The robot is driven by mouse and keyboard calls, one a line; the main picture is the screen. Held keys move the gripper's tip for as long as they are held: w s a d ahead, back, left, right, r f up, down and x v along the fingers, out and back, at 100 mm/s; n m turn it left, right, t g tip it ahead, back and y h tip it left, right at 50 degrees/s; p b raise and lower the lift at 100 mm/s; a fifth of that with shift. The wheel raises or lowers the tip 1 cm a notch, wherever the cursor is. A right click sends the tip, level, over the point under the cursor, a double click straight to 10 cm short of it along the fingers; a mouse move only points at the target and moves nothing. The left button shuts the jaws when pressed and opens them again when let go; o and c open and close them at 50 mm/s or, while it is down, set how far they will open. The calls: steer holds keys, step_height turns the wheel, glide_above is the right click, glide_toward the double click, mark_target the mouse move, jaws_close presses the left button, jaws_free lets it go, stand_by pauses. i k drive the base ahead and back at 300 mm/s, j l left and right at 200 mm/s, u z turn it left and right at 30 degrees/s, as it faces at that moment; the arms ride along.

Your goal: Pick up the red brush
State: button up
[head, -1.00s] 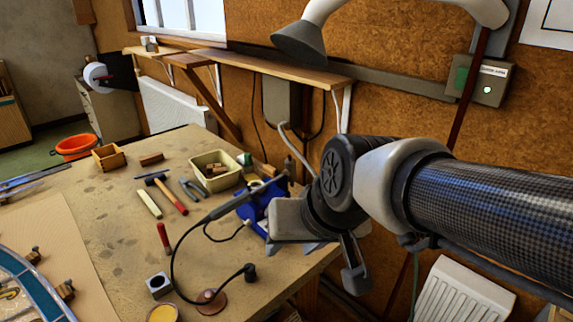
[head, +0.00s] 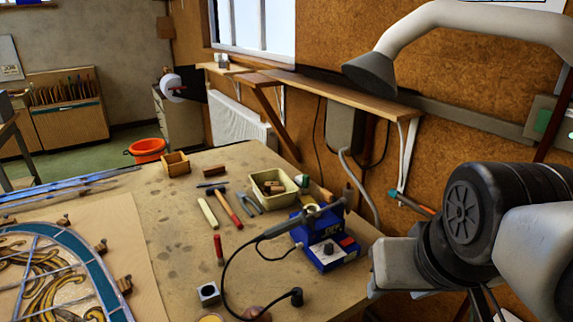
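A short red-handled stick that looks like the red brush (head: 218,249) lies on the workbench (head: 165,235), left of the soldering iron's cable. Its bristles are too small to make out. My gripper (head: 392,268) is at the right, past the bench's right edge and well apart from the red stick. Its fingers do not show clearly, so I cannot tell whether it is open or shut. I see nothing held in it.
A blue soldering station (head: 325,252) with its iron stands between my gripper and the red stick. A hammer (head: 229,208), pliers (head: 249,203) and a cream tray (head: 273,186) lie behind. A small metal block (head: 208,293) is in front. The leaded panel (head: 60,265) is at left.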

mark_target(221, 263)
steer(key=u, duration=1.05)
